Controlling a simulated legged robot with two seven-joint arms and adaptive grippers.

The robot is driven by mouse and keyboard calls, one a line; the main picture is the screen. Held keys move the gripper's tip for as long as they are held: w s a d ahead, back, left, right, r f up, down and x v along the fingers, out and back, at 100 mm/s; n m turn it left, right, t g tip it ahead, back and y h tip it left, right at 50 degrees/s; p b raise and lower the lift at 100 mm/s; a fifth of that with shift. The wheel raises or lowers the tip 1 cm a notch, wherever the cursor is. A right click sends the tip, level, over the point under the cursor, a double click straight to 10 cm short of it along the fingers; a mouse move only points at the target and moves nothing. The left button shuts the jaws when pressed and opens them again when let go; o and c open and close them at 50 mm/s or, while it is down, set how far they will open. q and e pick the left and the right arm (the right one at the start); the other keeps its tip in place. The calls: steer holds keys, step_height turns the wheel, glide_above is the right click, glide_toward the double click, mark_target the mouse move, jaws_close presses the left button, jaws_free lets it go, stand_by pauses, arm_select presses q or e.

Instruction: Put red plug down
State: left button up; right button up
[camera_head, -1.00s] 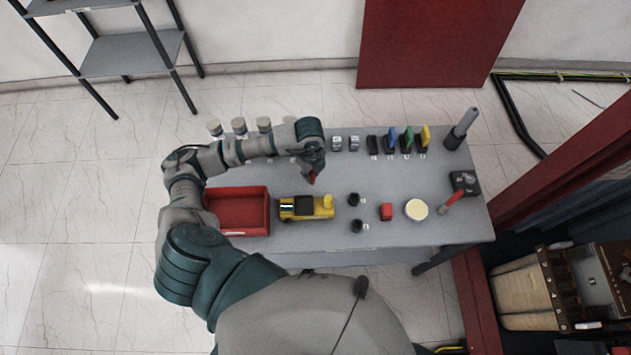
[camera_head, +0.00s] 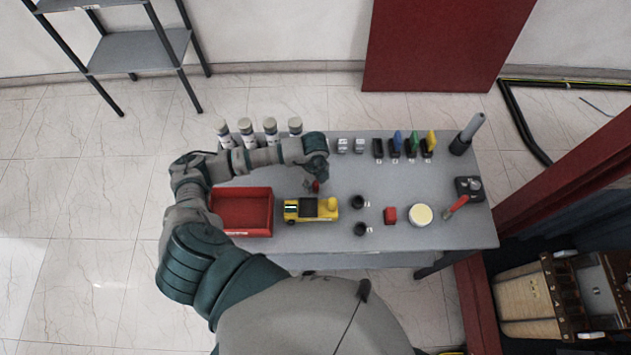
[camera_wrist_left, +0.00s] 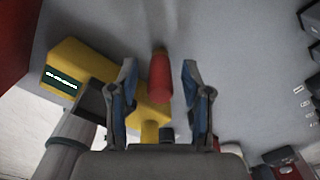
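The red plug (camera_head: 316,186) is on or just above the grey table, behind the yellow device, in the head view. In the left wrist view the red plug (camera_wrist_left: 160,78) is between the fingers of my left gripper (camera_wrist_left: 158,88), with a gap on each side. My left gripper (camera_head: 311,184) is open around the plug, low over the table. Whether the plug's base touches the table is hard to tell. My right gripper is in neither view.
The yellow device (camera_head: 311,209) is close in front of the plug, with a red bin (camera_head: 241,211) left of it. Several coloured fuses (camera_head: 411,146) stand behind. Table between them is clear.

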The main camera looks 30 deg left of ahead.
arm_select(q)
steer(key=shift+a+r, duration=0.1)
steer(key=shift+r, duration=0.05)
step_height(320, 180, up, 12)
stand_by(0.4)
stand_by(0.4)
